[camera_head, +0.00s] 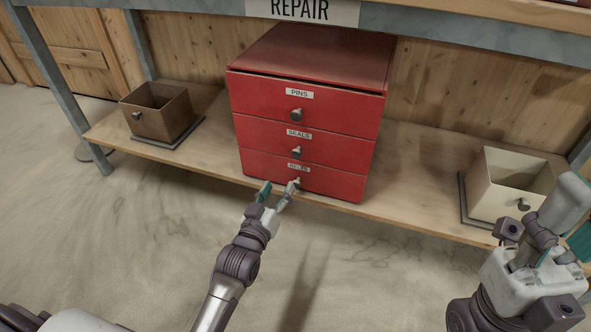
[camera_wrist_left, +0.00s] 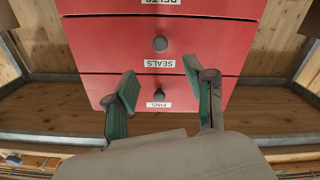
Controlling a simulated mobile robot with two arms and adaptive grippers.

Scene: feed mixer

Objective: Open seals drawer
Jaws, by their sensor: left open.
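A red cabinet holds three stacked drawers, labelled PINS, SEALS and BELTS from top to bottom. The seals drawer (camera_head: 262,137) is the middle one and looks shut, with a round dark knob (camera_head: 295,153) under its label. In the left wrist view, which is upside down, the seals drawer (camera_wrist_left: 105,55) and its knob (camera_wrist_left: 160,44) show beyond the fingertips. My left gripper (camera_head: 278,190) is open and empty, in front of the cabinet low by the belts drawer (camera_head: 335,182) in the head view. My right gripper (camera_head: 548,232) is at the right edge, its jaw state unclear.
The cabinet stands on a low wooden shelf (camera_head: 425,190). A brown open bin (camera_head: 165,120) stands on a tray at left, a cream bin (camera_head: 497,190) at right. A grey beam (camera_head: 470,38) with a REPAIR sign (camera_head: 302,10) crosses above. The floor in front looks clear.

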